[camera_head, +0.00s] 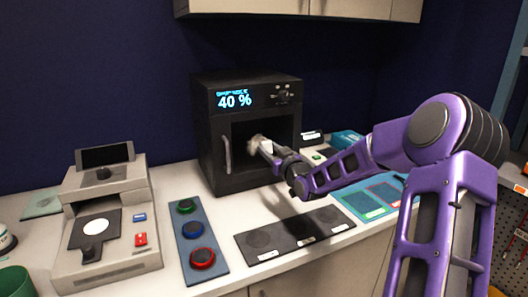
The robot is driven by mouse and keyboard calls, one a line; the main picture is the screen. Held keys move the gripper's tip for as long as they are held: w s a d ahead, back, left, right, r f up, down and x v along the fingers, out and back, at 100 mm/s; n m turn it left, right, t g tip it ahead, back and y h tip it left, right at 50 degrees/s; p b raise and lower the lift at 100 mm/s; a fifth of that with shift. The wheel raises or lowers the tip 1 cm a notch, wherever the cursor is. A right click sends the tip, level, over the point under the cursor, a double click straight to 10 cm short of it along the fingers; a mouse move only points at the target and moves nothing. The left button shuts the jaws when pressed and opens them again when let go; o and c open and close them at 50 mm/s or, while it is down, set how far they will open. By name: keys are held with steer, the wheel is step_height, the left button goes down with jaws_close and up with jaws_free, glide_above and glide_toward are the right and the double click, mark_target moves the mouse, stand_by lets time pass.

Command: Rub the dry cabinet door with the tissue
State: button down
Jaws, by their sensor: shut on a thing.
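The dry cabinet (212,125) is a black box at the back of the counter. Its display reads 40 %. Its front door (240,173) has a dark window and a grey handle on the left, and it looks closed. My gripper (264,147) is in front of the door's window, shut on a crumpled whitish tissue (256,141). The tissue is at or very near the door; I cannot tell whether it touches. My gripper's fingers are small and partly hidden by the tissue.
A beige device (140,190) stands at the left. A panel with green, blue and red buttons (190,268) lies in front of the cabinet. A dark mat (270,230) lies on the counter (330,262). A blue mat (350,205) is at the right. Wall cabinets (280,6) hang above.

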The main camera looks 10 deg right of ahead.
mark_target(243, 148)
steer(key=shift+d+b, duration=0.3)
steer(key=shift+d, duration=0.05)
steer(key=shift+a, duration=0.1)
steer(key=shift+s+a+b, duration=0.25)
steer(key=shift+a+b, duration=0.3)
steer(key=shift+a, duration=0.45)
steer(key=shift+s+a+b, duration=0.2)
steer(key=shift+a+b, duration=0.3)
steer(key=shift+a, duration=0.45)
steer(key=shift+s+a+f+b, duration=0.15)
steer(key=shift+a+b, duration=0.75)
steer(key=shift+a, duration=0.45)
steer(key=shift+s+a+r, duration=0.1)
steer(key=shift+a+r, duration=0.1)
steer(key=shift+a, duration=0.3)
steer(key=shift+r, duration=0.7)
steer(key=shift+w+d+f, duration=0.1)
steer(key=shift+w+d, duration=0.1)
steer(key=shift+d, duration=0.75)
steer(key=shift+w+d, duration=0.15)
steer(key=shift+d, duration=0.8)
steer(key=shift+w+d+p, duration=0.2)
steer(key=shift+d+p, duration=0.15)
steer(key=shift+d, duration=0.6)
steer(key=shift+w+d+p, duration=0.2)
steer(key=shift+d+p, duration=0.1)
steer(key=shift+d, duration=0.65)
steer(key=shift+b, duration=0.3)
